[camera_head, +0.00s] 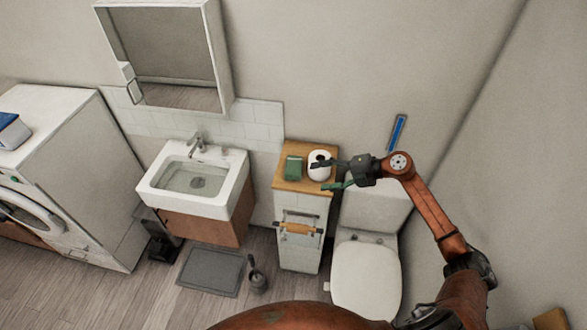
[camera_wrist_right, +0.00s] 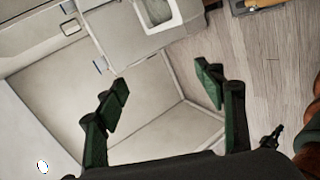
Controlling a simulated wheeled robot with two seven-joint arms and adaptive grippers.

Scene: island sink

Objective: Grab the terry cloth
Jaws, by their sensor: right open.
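A small folded green item (camera_head: 293,167), which looks like the terry cloth, lies on the wooden top of the narrow cabinet (camera_head: 301,240). Its texture is too small to be sure. My right gripper (camera_head: 323,175) is open over the right part of that top, to the right of the green item and apart from it. A white roll (camera_head: 319,165) stands beside the green item, close to the upper finger; I cannot tell if they touch. In the right wrist view the open fingers (camera_wrist_right: 160,78) have nothing between them, and the green item is not seen there. My left gripper is not in view.
A toilet (camera_head: 366,278) stands right of the cabinet, and a sink (camera_head: 196,180) stands to its left. A wooden-handled bar (camera_head: 298,228) sticks out from the cabinet front. A grey mat (camera_head: 212,271) and a brush holder (camera_head: 258,282) are on the floor. A washing machine (camera_head: 75,170) is at far left.

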